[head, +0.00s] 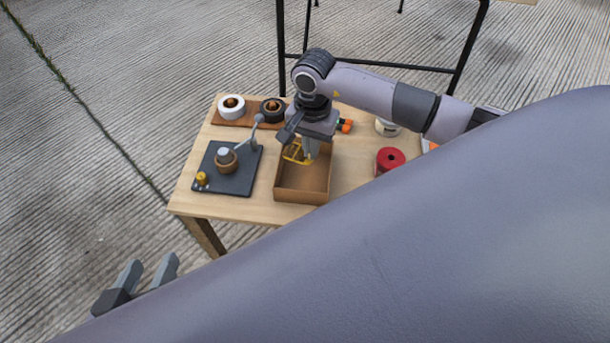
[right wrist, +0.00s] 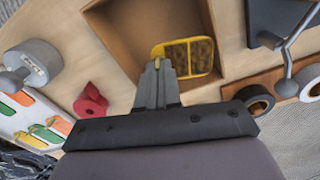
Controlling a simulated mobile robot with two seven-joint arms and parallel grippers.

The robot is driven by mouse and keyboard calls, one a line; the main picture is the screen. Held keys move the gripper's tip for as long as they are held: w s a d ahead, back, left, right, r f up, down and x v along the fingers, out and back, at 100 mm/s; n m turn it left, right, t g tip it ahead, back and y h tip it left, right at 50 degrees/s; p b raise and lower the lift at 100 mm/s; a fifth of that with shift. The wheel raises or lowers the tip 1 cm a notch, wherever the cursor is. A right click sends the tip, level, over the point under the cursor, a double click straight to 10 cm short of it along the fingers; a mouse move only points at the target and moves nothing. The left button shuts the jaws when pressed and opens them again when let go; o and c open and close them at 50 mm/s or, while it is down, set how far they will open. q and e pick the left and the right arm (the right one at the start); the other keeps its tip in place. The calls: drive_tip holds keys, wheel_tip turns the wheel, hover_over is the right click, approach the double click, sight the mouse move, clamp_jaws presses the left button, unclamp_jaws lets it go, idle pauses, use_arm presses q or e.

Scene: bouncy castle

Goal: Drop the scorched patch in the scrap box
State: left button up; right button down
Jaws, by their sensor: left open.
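The scorched patch (head: 297,152) is a yellow-edged piece with a dark brown mesh-like face. It also shows in the right wrist view (right wrist: 192,56). My right gripper (head: 310,156) points down into the open brown cardboard scrap box (head: 302,191). Its fingers (right wrist: 158,66) are close together on a yellow corner of the patch, which hangs inside the box opening. The box wall also shows in the right wrist view (right wrist: 125,45). I cannot tell how far the patch is above the box floor. My left gripper (head: 152,261) is open and empty, low at the left, away from the table.
The wooden table (head: 245,211) holds a dark plate (head: 240,183) with a cup and lever left of the box. White (head: 231,101) and black (head: 271,105) rolls stand behind. A red spool (head: 390,160) and pale tin (head: 387,128) stand right. My arm hides the table's right front.

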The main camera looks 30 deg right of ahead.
drive_tip(key=c, duration=1.2)
unclamp_jaws()
drive_tip(key=shift+c, duration=0.2)
wheel_tip(320, 180, up, 6)
drive_tip(key=shift+r+p, duration=0.2)
drive_tip(key=shift+p, duration=0.85)
drive_tip(key=shift+r, duration=0.35)
use_arm(q)
drive_tip(key=shift+s+a+r+y, duration=0.1)
drive_tip(key=shift+s+a+y, duration=0.15)
drive_tip(key=shift+a, duration=0.2)
drive_tip(key=shift+s+a+r+y, duration=0.1)
drive_tip(key=shift+a+y, duration=0.15)
drive_tip(key=shift+a, duration=0.15)
